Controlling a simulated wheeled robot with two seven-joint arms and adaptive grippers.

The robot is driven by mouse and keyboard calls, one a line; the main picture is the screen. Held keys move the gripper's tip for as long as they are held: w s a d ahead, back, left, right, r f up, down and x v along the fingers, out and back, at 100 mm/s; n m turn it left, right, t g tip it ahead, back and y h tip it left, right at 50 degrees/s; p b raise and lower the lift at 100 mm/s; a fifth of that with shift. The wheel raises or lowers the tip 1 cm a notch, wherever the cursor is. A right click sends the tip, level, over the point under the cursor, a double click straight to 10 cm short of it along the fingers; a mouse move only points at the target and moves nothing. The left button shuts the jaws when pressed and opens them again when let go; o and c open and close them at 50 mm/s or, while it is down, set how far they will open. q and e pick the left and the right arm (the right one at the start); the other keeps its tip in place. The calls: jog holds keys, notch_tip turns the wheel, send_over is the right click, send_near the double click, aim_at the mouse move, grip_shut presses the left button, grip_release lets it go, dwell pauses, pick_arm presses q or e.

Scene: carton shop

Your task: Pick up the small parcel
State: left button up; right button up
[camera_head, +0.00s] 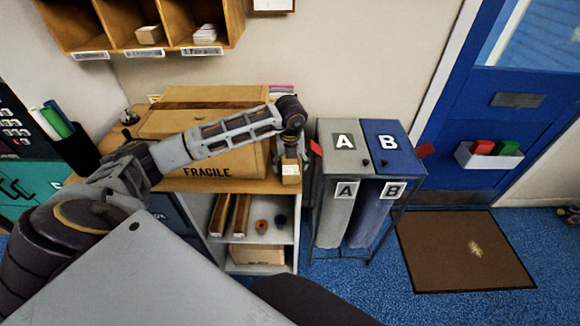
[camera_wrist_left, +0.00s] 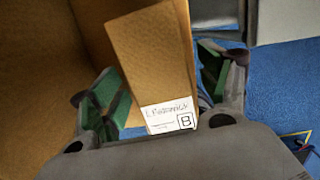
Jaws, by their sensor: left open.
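The small parcel (camera_head: 290,173) is a brown box with a white label, at the right end of the wooden counter, right of the large FRAGILE carton (camera_head: 221,162). In the left wrist view the small parcel (camera_wrist_left: 150,55) stands between my left gripper's fingers, its label marked B facing the camera. My left gripper (camera_head: 291,158) reaches down over it from above. In the left wrist view the gripper (camera_wrist_left: 160,88) is open, with a green-padded finger on either side of the parcel and a gap visible at the right. My right gripper is not in view.
A two-lidded sorting stand (camera_head: 345,133) marked A and B stands just right of the counter. Shelves (camera_head: 262,210) below the counter hold long cartons and tape rolls. Wall cubbies (camera_head: 150,28) hang above. A brown doormat (camera_head: 464,250) lies before the blue door.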

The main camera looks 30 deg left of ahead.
aim_at(290, 162)
pick_arm(q)
jog(key=shift+c, duration=0.2)
jog(key=c, duration=1.1)
jog(key=shift+r, duration=0.2)
jog(key=shift+c, duration=0.2)
notch_tip(290, 162, up, 8)
jog(key=shift+f+b, duration=0.1)
jog(key=shift+b, duration=0.35)
jog(key=shift+r, duration=0.9)
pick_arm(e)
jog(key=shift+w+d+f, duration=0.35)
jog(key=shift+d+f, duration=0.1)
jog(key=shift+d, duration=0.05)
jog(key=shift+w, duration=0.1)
pick_arm(q)
jog(key=shift+r, duration=0.1)
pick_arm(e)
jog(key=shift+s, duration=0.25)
